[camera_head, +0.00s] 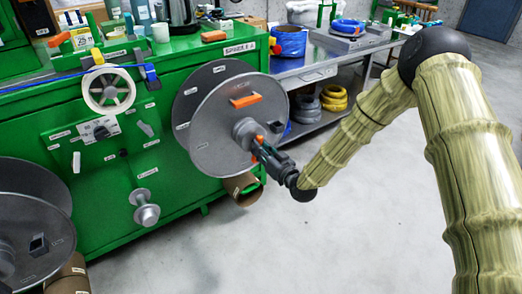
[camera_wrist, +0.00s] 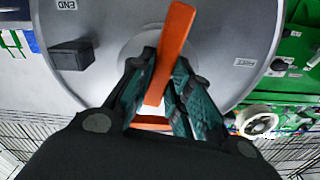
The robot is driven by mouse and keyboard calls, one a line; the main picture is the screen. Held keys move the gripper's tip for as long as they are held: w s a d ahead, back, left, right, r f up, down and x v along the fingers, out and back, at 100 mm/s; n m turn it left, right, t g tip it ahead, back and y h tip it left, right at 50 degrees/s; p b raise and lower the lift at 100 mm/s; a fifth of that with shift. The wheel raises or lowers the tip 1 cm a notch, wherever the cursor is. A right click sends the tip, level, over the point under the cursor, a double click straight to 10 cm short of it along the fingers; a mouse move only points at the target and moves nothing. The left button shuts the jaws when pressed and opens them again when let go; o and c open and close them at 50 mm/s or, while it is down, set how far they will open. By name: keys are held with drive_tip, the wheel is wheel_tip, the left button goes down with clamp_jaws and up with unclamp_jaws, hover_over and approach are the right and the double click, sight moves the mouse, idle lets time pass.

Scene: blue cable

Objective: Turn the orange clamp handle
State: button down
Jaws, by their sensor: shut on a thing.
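The orange clamp handle (camera_wrist: 176,38) is a flat bar in the wrist view. It stands between the two fingers of my gripper (camera_wrist: 165,78), which are shut on it. In the head view, my gripper (camera_head: 262,154) reaches in from the right to the hub (camera_head: 246,131) of a grey reel (camera_head: 212,138) on the green machine. A little of the held handle (camera_head: 257,142) shows there beside the hub, partly hidden by the fingers. A second orange piece (camera_head: 245,100) sits on the reel face above the hub.
The green machine (camera_head: 105,175) carries a white wheel (camera_head: 109,90) and a lower shaft (camera_head: 146,213). Another grey reel (camera_head: 28,235) stands at lower left. A metal bench (camera_head: 330,55) with cable coils is behind. The floor (camera_head: 300,240) below my arm is clear.

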drive_tip(key=shift+d+f+n, duration=0.1)
drive_tip(key=shift+d+n, duration=0.05)
drive_tip(key=shift+n, duration=0.95)
drive_tip(key=c, duration=1.3)
unclamp_jaws()
drive_tip(key=shift+w, duration=0.1)
drive_tip(key=v, duration=1.2)
drive_tip(key=shift+d, duration=0.1)
